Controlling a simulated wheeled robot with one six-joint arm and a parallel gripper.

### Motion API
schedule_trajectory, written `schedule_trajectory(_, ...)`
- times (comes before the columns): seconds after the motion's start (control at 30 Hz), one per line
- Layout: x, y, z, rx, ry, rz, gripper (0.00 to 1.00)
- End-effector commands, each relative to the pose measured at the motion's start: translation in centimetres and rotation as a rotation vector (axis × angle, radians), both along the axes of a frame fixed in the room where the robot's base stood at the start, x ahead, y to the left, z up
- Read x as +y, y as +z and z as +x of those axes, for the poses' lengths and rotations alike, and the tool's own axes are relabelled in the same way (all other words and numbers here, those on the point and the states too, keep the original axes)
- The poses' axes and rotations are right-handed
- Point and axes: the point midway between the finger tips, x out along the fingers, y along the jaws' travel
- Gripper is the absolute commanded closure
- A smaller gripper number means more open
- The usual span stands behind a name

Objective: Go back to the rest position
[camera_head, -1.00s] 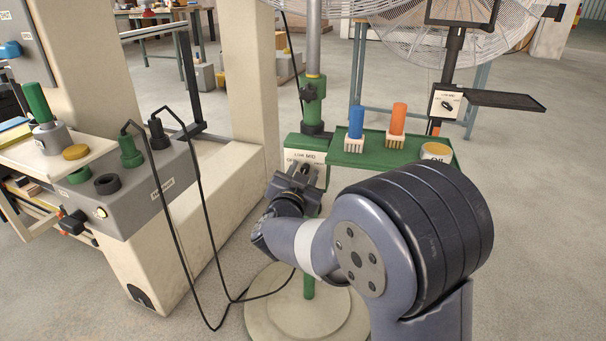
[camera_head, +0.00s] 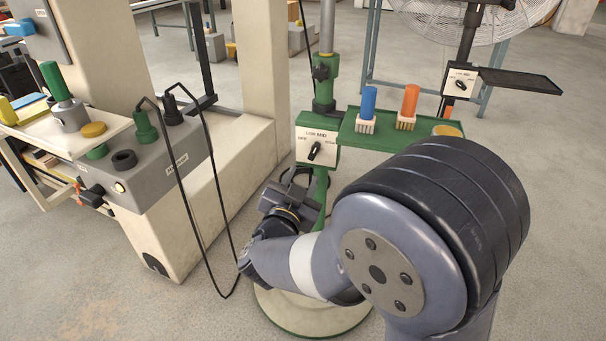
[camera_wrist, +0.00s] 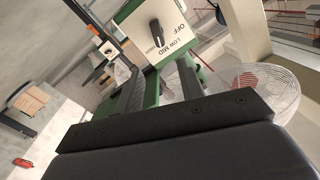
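My gripper (camera_head: 290,187) is empty, below and slightly left of the green switch box's white dial plate (camera_head: 303,140). In the wrist view its two dark fingers (camera_wrist: 160,78) are spread with a gap between them. The black knob (camera_head: 315,151) on the plate is clear of the fingers and sits turned at a slant. The plate and knob also show ahead of the fingers in the wrist view, with OFF, LOW and MID readable. I cannot tell for sure which mark the knob points at. My arm is still stretched forward from the lower right.
A green tray (camera_head: 375,137) beside the switch box holds a blue (camera_head: 368,103) and an orange cylinder (camera_head: 409,101) in small holders. A grey machine box (camera_head: 172,170) with looping black cables stands left. A fan (camera_head: 470,18) is behind. Floor is open at the lower left.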

Motion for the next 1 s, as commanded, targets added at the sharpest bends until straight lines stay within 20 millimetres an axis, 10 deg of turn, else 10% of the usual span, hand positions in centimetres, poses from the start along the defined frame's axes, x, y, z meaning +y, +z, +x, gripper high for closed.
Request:
schedule_trajectory(0.37,-0.3,-0.1,1.2,-0.001,-0.004,0.003,0.63)
schedule_trajectory(1.0,-2.1,0.2,10.7,0.018,0.000,-0.080,0.63)
